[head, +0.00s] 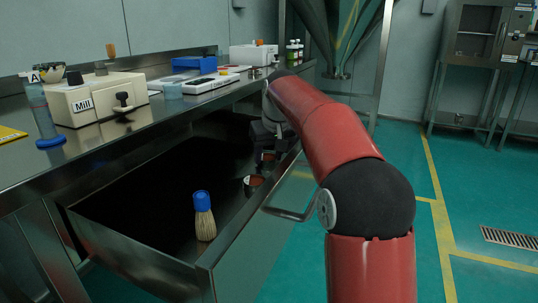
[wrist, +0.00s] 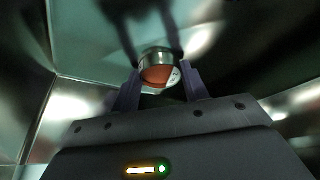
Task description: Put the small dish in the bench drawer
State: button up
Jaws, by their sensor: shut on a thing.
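The small dish (wrist: 156,70) is a round metal cup with reddish-brown contents. In the wrist view it sits between the two fingers of my gripper (wrist: 160,78), which is shut on it. In the head view my gripper (head: 265,154) is low inside the open bench drawer (head: 150,262), near its front wall, and partly hidden by my arm. A reddish round shape (head: 254,182) shows just below it; I cannot tell whether this is the dish, a reflection or another dish. Whether the held dish touches the drawer floor is unclear.
A brush with a blue top (head: 204,216) stands in the drawer's near end. The drawer handle (head: 290,214) sticks out in front. On the bench above are a mill (head: 97,100), a blue box (head: 194,65) and white devices. The drawer's middle is clear.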

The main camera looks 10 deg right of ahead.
jog(key=o, duration=1)
jog(key=p+v, duration=0.2)
jog(key=v, duration=1)
jog(key=shift+p, duration=0.4)
